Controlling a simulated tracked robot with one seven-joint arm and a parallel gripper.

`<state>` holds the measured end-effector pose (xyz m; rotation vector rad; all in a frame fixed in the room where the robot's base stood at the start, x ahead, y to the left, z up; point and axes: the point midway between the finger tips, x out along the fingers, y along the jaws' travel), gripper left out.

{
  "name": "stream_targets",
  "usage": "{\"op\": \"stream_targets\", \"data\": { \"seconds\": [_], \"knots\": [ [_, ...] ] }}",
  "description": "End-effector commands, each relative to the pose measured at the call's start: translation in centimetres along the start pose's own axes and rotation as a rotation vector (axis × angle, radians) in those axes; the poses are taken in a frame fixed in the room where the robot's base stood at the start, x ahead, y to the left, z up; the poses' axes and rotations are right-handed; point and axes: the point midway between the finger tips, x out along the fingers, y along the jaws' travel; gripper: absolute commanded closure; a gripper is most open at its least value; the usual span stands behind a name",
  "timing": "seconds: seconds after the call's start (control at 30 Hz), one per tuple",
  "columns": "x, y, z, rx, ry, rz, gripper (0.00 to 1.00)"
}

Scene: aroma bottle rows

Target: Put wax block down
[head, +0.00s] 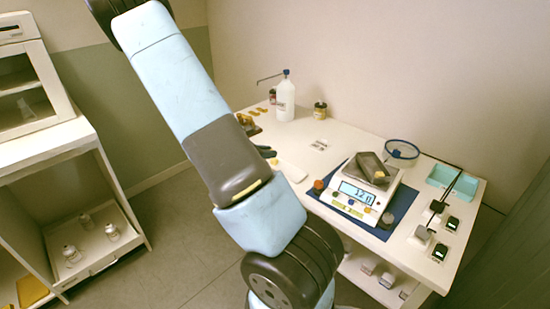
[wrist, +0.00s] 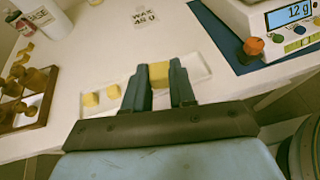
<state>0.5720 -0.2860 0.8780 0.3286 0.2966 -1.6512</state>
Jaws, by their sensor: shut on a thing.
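My gripper (wrist: 160,82) is shut on a yellow wax block (wrist: 158,74) in the wrist view. The held block is over the white tray (wrist: 195,68); I cannot tell if it touches it. Two more yellow wax blocks, one at left (wrist: 90,99) and one nearer the gripper (wrist: 113,91), lie on the tray's left part. In the head view the tray (head: 292,171) shows partly behind my arm, which hides most of the gripper. A white scale (head: 352,190) reads about 12 g and carries a dark grey dish (head: 368,163) with a small yellowish piece.
The scale stands on a blue mat (wrist: 222,42), with an orange knob (wrist: 253,46) beside it. A wooden rack (wrist: 28,98) of small brown bottles is at left. A white pump bottle (head: 285,100) stands at the back. A teal tray (head: 438,176) is at right.

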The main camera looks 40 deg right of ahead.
Motion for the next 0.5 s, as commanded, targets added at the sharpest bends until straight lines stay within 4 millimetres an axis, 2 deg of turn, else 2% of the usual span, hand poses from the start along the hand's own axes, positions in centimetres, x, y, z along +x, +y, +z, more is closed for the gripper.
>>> {"op": "stream_targets", "data": {
  "seconds": [0.03, 0.2, 0.4, 0.5],
  "knots": [
    [-1.5, 0.0, 0.0, 0.0, 0.003, 0.007, 1.0],
    [-4.8, -0.6, 0.1, 0.001, 0.001, 0.004, 1.0],
    [-7.1, -1.0, 0.1, 0.001, 0.0, 0.003, 1.0],
    [-7.7, -1.1, 0.1, -0.001, 0.001, 0.003, 1.0]
  ]
}}
